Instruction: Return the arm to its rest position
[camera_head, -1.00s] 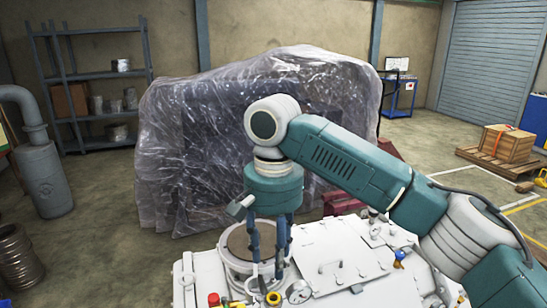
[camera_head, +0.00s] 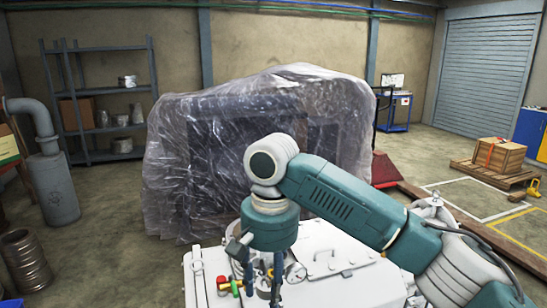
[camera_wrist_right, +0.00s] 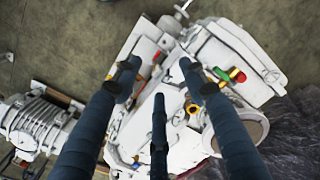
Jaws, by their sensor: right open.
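My right arm comes in from the right in the head view, with its teal wrist over the white machine (camera_head: 335,258). My right gripper (camera_head: 262,280) points down beside the red and green valve handles (camera_head: 230,285) and is partly hidden by its wrist. In the right wrist view, the three dark fingers of my right gripper (camera_wrist_right: 160,85) are spread apart with nothing between them. The white machine (camera_wrist_right: 185,150) lies below them, with a red and green valve (camera_wrist_right: 230,75) and a yellow ring fitting (camera_wrist_right: 192,108). My left gripper is not in view.
A plastic-wrapped bulk (camera_head: 215,150) stands behind the machine. A grey tank with a pipe (camera_head: 50,185) and a coiled hose (camera_head: 25,258) stand at left. A shelf (camera_head: 100,90) is against the back wall. A wooden crate (camera_head: 498,156) sits at right. Open floor lies between.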

